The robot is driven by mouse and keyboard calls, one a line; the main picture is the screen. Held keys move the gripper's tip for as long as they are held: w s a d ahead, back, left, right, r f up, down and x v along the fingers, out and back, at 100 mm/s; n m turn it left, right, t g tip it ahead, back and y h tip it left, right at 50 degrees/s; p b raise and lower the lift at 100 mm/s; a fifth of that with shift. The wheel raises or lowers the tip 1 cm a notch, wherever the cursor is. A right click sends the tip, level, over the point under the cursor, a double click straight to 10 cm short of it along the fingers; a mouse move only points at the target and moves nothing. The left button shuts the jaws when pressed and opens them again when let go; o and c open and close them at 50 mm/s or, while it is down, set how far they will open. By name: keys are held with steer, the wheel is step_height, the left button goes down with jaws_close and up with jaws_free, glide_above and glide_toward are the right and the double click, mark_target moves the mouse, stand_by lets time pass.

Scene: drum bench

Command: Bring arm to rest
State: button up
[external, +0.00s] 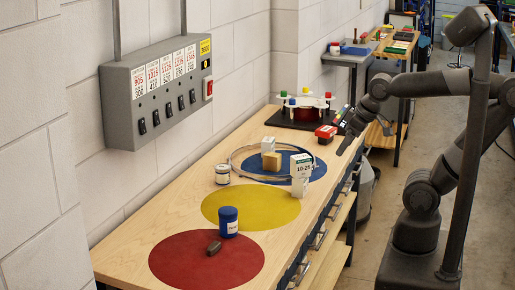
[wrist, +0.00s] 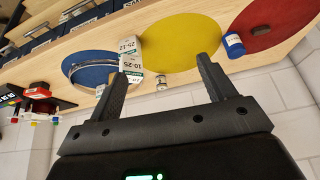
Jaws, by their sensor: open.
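My gripper (external: 346,143) is raised over the right edge of the wooden bench (external: 125,248), near its far end. In the wrist view my gripper (wrist: 162,82) shows two black fingers spread apart with nothing held between them. The bench appears rotated in that view, with the wall along the bottom. My arm reaches in from the right in the external view, above the floor beside the bench.
The bench holds a red disc (external: 180,262), yellow disc (external: 270,207) and blue disc (external: 312,172). A switch panel (external: 150,100) is on the wall.

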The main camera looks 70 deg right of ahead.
steer(key=shift+s+a+n, duration=0.35)
steer(key=shift+s+n, duration=0.05)
steer(key=shift+s, duration=0.2)
